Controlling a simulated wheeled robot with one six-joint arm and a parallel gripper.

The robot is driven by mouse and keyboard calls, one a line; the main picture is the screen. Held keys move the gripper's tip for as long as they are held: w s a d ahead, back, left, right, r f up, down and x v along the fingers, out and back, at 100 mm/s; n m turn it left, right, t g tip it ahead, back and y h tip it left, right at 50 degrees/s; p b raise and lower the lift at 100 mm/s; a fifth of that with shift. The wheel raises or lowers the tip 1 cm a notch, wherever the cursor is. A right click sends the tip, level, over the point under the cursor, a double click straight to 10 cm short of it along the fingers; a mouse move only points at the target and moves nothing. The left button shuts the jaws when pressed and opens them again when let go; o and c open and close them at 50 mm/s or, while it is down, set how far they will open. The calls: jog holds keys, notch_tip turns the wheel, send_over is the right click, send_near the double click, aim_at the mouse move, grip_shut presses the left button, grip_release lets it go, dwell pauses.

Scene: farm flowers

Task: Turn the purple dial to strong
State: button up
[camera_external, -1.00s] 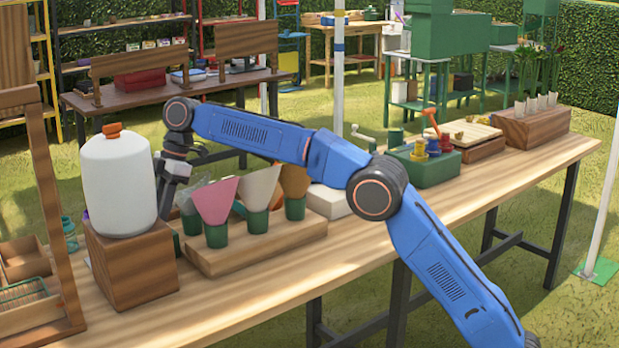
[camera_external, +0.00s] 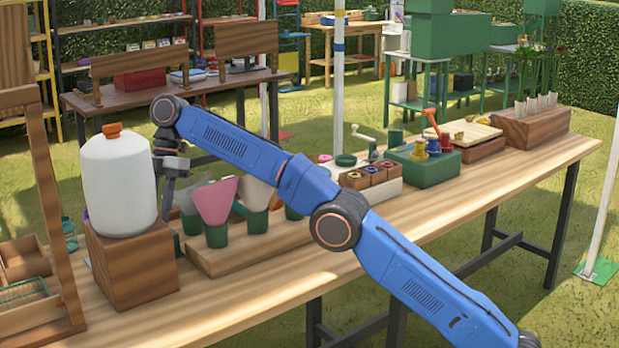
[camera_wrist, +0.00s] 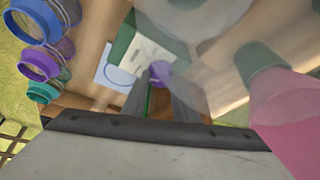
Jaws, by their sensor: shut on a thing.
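The purple dial (camera_wrist: 160,71) shows in the wrist view just above the middle, at a small green and white unit (camera_wrist: 124,42). My gripper (camera_wrist: 162,88) has its two grey fingers closed in around the dial, their tips at its near side. The fingers cover part of it, and its pointer and the "strong" mark cannot be made out. In the external view my gripper (camera_external: 167,212) points down between the white jug and the paper cones. The dial is hidden there.
The white jug (camera_external: 119,184) on a wooden block (camera_external: 133,268) stands close left of my gripper. A pink cone (camera_external: 215,200) in a green cup stands close right, in a wooden tray (camera_external: 270,245). Blue, purple and teal rings (camera_wrist: 39,64) are at the wrist view's left. The front tabletop is clear.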

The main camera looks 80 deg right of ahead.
dwell(0.6)
jog(key=o, duration=0.7)
jog(key=shift+o, duration=0.2)
jog(key=shift+s+r+m, duration=0.1)
jog(key=shift+m, duration=0.2)
